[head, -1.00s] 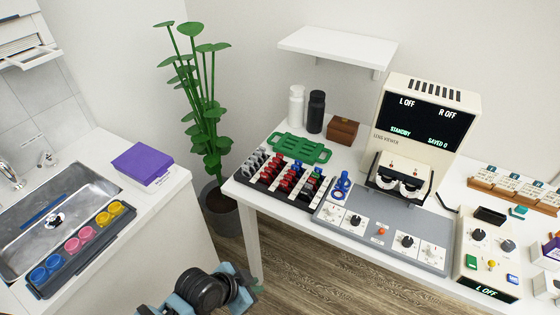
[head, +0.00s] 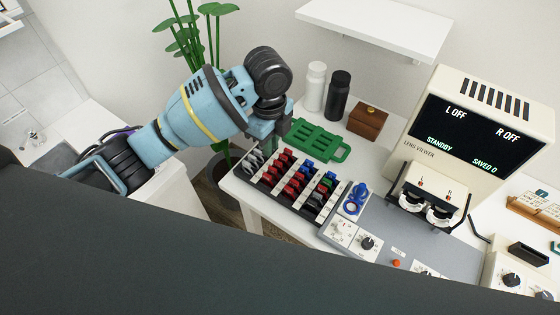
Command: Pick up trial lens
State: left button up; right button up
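The trial lenses (head: 293,180) stand in rows in a dark rack (head: 262,190) on the white table, with red, blue, green, grey and black tabs. I cannot tell which single lens is meant. My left gripper (head: 272,132) hangs over the back left edge of the table, above and behind the rack's left end, by the green tray. Its fingers are small and partly hidden by the wrist, so I cannot tell whether they are open or shut. No lens shows in it. My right gripper is not in view.
A green slotted tray (head: 318,141), a white bottle (head: 315,86), a black bottle (head: 338,95) and a brown box (head: 367,121) stand behind the rack. A blue stand (head: 359,191) and the lens viewer (head: 482,135) are right. A white shelf (head: 378,25) overhangs. A dark surface hides the bottom.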

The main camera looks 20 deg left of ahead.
aim_at(273, 168)
pick_arm(q)
jog(key=shift+s, duration=0.4)
notch_tip(273, 168, down, 2)
jog(key=shift+f, duration=0.25)
jog(key=shift+d+f, duration=0.15)
jog(key=shift+f, duration=1.15)
jog(key=shift+d+f, duration=0.1)
jog(key=shift+f, duration=1.15)
grip_shut()
